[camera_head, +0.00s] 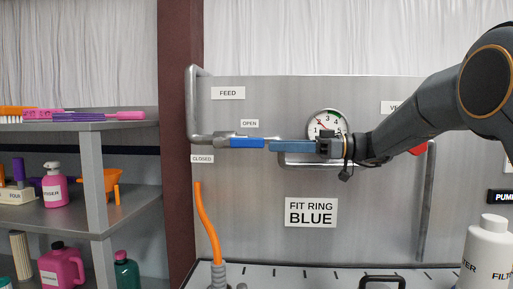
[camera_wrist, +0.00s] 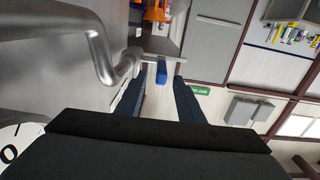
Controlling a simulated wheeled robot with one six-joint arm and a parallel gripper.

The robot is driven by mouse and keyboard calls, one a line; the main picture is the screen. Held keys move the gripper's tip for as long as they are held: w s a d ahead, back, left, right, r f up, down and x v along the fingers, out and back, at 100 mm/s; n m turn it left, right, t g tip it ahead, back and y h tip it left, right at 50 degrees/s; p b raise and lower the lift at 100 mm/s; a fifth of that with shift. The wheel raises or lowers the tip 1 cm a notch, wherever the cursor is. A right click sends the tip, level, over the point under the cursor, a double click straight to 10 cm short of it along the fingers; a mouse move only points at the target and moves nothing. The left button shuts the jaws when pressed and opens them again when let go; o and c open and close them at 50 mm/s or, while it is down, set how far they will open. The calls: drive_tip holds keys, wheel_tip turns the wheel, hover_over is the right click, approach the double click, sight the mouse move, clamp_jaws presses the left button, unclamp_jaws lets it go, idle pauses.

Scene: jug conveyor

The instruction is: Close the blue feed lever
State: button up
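The blue feed lever (camera_head: 246,142) lies level on the pipe below the OPEN label (camera_head: 249,124), its handle pointing right toward my gripper. My gripper (camera_head: 271,146) reaches in from the right at about the lever's height, its fingertips close to the handle's end. In the wrist view the lever's blue end (camera_wrist: 163,79) shows between the two fingertips, with a gap on each side. My gripper (camera_wrist: 160,82) is open and holds nothing. The CLOSED label (camera_head: 202,159) is below and left of the lever. How far the handle reaches between the fingers is unclear.
The grey feed pipe (camera_head: 191,105) runs down the panel's left side. A round gauge (camera_head: 327,124) sits behind my wrist. An orange hose (camera_head: 207,220) rises below the lever. Shelves (camera_head: 95,176) stand at left, and a white bottle (camera_head: 485,255) at lower right.

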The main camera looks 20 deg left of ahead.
sight(256, 145)
drive_tip(key=p+x, duration=0.1)
drive_tip(key=x, duration=0.2)
drive_tip(key=p+x, duration=0.1)
drive_tip(key=x, duration=0.2)
drive_tip(key=shift+s+a+r+p, duration=0.1)
drive_tip(key=shift+s+a+p, duration=0.2)
drive_tip(key=shift+s, duration=0.05)
drive_tip(key=shift+s+a, duration=0.15)
drive_tip(key=shift+a, duration=0.4)
clamp_jaws()
